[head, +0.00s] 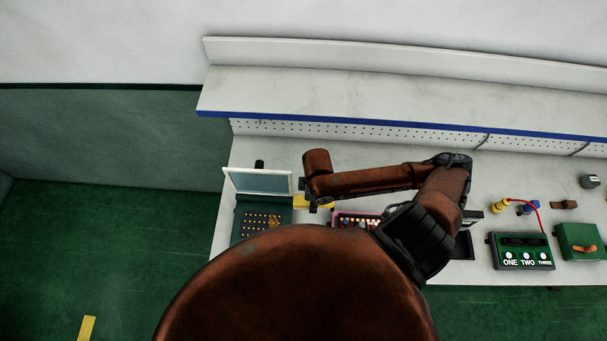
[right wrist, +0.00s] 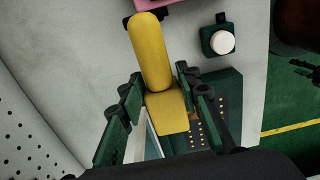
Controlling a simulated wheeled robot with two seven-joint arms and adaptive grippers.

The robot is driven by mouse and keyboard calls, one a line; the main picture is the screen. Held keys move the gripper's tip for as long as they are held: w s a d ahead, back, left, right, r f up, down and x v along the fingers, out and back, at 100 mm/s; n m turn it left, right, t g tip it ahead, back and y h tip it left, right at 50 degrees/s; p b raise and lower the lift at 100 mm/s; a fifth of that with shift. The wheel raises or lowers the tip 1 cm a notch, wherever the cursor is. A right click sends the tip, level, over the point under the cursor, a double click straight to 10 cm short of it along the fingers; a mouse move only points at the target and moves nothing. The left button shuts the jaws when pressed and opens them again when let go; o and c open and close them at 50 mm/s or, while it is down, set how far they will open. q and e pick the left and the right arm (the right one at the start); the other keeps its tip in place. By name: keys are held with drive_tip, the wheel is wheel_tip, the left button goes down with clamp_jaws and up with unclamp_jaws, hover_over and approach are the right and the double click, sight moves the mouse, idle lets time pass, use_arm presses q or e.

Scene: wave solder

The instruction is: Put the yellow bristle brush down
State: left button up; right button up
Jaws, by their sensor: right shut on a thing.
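The yellow bristle brush (right wrist: 150,50) is between the dark green fingers of my right gripper (right wrist: 158,82) in the right wrist view. The gripper is shut on the brush's blocky part, and its rounded yellow end points up the picture. No bristles show. In the head view a small yellow part of the brush (head: 300,202) shows below the end of my right arm, where the arm hides most of the gripper. I cannot tell whether the brush touches anything beneath it. My left gripper is in neither view.
A green unit (head: 242,232) with gold dots and a raised framed panel (head: 260,182) stands at the bench's left end, beside the brush. A pink-edged tray (head: 372,214) is to its right. A white-buttoned green box (right wrist: 221,41) is nearby. A shelf (head: 400,97) overhangs the back.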

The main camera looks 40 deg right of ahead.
drive_tip(key=w+d+f, duration=0.2)
drive_tip(key=w, duration=0.1)
drive_tip(key=w+d+f, duration=0.2)
drive_tip(key=w+f, duration=0.1)
drive_tip(key=w+d+f+p, duration=0.1)
drive_tip(key=w+d+f, duration=0.2)
drive_tip(key=shift+w+f, duration=0.15)
drive_tip(key=shift+w, duration=0.25)
drive_tip(key=shift+w+d+f, duration=0.15)
drive_tip(key=shift+d+f, duration=0.05)
drive_tip(key=shift+f, duration=0.1)
drive_tip(key=f, duration=0.1)
drive_tip(key=w+f, duration=0.1)
drive_tip(key=f, duration=0.1)
drive_tip(key=shift+d, duration=0.15)
drive_tip(key=shift+s+f, duration=0.15)
drive_tip(key=shift+f, duration=0.5)
drive_tip(key=o, duration=1.1)
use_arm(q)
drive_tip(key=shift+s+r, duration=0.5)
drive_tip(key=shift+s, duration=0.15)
